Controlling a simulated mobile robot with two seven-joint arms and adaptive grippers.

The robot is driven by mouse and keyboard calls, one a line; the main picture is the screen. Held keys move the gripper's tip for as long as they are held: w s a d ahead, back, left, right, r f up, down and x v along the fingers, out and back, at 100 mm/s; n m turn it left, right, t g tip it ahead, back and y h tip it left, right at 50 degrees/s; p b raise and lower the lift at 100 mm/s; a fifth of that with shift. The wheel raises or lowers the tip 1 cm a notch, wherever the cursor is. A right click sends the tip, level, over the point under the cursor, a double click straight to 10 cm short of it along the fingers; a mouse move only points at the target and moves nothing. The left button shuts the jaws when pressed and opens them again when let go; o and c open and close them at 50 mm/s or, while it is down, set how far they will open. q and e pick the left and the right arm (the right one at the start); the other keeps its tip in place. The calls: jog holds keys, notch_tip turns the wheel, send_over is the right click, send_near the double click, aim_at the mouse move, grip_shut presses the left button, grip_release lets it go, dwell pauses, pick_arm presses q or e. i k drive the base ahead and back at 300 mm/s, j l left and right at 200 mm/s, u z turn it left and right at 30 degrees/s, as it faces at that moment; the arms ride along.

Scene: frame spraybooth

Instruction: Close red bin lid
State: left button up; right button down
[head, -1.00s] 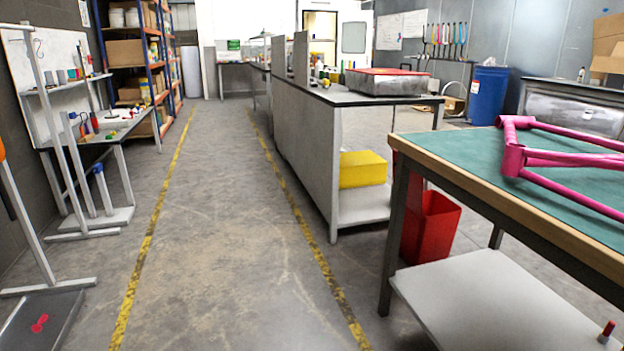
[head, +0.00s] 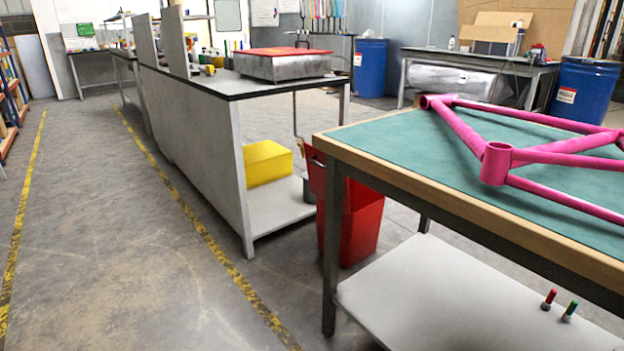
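A red bin (head: 362,228) stands on the floor between the grey workbench and the green-topped table. The table's front leg hides part of it. Its upper part shows at the left of that leg, and I cannot tell clearly how its lid stands. Neither of my grippers shows in the head view.
The green-topped table (head: 393,147) with a pink bike frame (head: 497,160) fills the right side, with a low white shelf (head: 430,298) under it. A grey workbench (head: 205,145) with a yellow box (head: 267,163) stands behind the bin. The floor aisle (head: 100,220) at left is clear.

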aim_at(322, 181)
jog(key=i+j+z, duration=0.35)
jog(key=j, duration=0.15)
jog(key=i+j+z, duration=0.1)
jog(key=z, duration=0.3)
jog(key=j+z, duration=0.15)
jog(key=z, duration=0.25)
jog(key=i+j+z, duration=0.1)
jog(key=z, duration=0.25)
jog(key=i+j+z, duration=0.1)
jog(key=j+z, duration=0.2)
jog(key=j, duration=0.3)
jog(key=j+z, duration=0.3)
jog(key=j, duration=0.25)
jog(key=j+z, duration=0.1)
jog(key=j, duration=1.05)
